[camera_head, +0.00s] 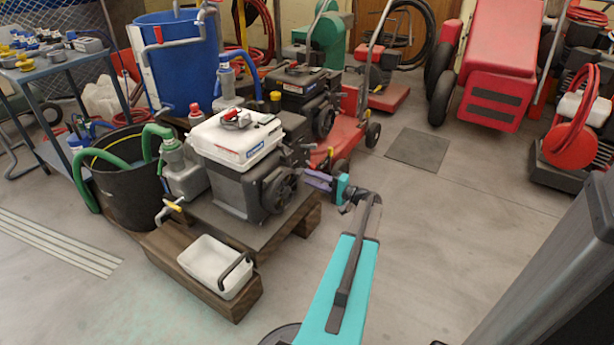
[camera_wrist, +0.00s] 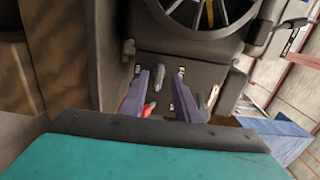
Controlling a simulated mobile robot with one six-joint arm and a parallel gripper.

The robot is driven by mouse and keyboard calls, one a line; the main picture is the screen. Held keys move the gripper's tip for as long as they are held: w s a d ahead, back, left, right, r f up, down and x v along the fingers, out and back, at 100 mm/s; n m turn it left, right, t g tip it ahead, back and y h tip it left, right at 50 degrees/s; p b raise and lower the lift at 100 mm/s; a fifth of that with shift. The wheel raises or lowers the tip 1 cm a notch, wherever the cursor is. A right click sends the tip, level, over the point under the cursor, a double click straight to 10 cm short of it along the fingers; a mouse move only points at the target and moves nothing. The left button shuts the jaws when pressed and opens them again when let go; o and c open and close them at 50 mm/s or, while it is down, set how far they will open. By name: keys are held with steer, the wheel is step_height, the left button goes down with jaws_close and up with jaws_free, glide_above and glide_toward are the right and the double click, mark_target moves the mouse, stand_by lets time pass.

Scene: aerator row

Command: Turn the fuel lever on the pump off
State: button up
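The pump (camera_head: 238,150), with a white tank on top and a dark engine body, stands on a wooden pallet. My gripper (camera_head: 312,178) is at the right side of the engine, with its purple fingers pointing at it. In the wrist view my gripper (camera_wrist: 160,82) is open, its fingers apart in front of the dark engine panel (camera_wrist: 205,74) below the round fan cover. A small grey lever (camera_wrist: 158,80) shows between the fingertips; I cannot tell whether they touch it. A red part (camera_wrist: 122,104) is partly hidden beside the left finger. I cannot tell which is the fuel lever.
A white tray (camera_head: 208,274) sits on the pallet (camera_head: 215,298) in front. A black bucket with a green hose (camera_head: 120,190) stands left of the pump. A red machine (camera_head: 338,135) is close behind my gripper. Open floor lies to the right.

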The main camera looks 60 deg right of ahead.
steer(key=s+p, duration=0.2)
steer(key=s, duration=0.8)
steer(key=shift+s+p, duration=0.3)
steer(key=shift+p, duration=0.1)
